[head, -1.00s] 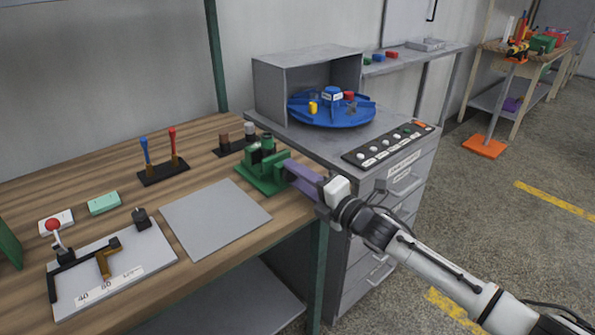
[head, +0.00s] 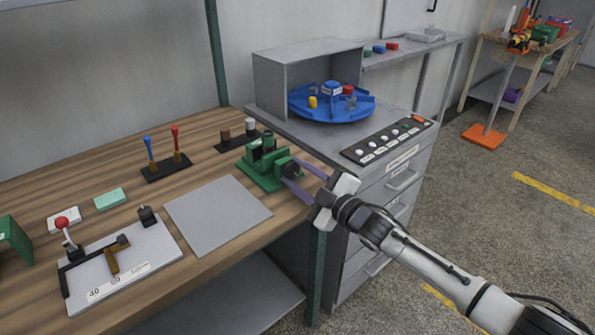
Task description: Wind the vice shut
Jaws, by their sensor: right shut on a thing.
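My right gripper (head: 289,175) reaches in from the right. Its two purple fingers lie on either side of the handle, one above and one below, and are shut on it. The fingers partly cover the front of the handle. A dark cylindrical piece shows at the top of the vice, but the gap between its jaws is too small to judge. My left gripper is not in view.
A grey plate (head: 217,215) lies left of the vice. A rack with blue and red handles (head: 166,166) and a white fixture board (head: 120,264) stand farther left. A grey cabinet (head: 345,205) with a blue turntable (head: 331,106) stands close behind my gripper.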

